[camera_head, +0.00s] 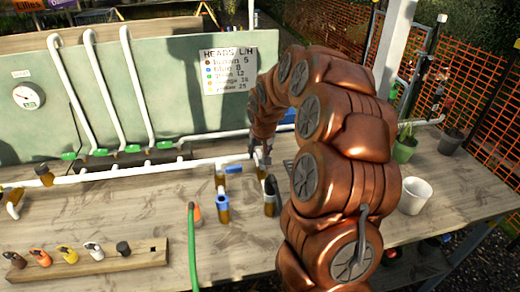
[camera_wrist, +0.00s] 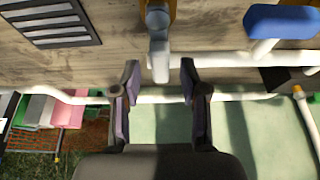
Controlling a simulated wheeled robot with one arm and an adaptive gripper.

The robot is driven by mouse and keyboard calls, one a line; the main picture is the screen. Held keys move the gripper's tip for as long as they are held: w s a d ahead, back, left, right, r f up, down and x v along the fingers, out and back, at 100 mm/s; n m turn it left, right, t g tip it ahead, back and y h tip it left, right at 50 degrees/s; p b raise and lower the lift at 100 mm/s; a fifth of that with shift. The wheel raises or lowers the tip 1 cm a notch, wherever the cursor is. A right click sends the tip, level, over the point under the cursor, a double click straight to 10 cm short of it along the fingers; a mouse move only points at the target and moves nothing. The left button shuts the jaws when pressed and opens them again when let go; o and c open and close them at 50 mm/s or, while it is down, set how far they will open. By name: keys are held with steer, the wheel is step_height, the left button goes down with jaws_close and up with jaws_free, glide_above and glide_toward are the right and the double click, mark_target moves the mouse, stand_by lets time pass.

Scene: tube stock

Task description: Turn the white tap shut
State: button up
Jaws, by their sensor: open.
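The pale grey-white tap (camera_wrist: 158,32) is in the upper middle of the wrist view, with an amber part at its far end. Its near end lies between the fingertips of my open gripper (camera_wrist: 159,75), with a gap on each side. I cannot tell how far the tap is turned. In the head view my gripper (camera_head: 261,153) is small, over the bench at the white pipe, and my arm hides much of the area to its right. A dark-topped amber fitting (camera_head: 270,197) stands just in front of it.
A blue tap (camera_wrist: 282,21) is beside the white tap; a blue-topped fitting (camera_head: 222,201) stands left of my gripper. A green hose (camera_head: 193,245) and a wooden rack (camera_head: 130,262) of coloured taps are in front. A white pot (camera_head: 414,195) stands right.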

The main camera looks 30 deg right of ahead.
steer(key=shift+f, duration=0.15)
steer(key=shift+c, duration=0.3)
jaws_close()
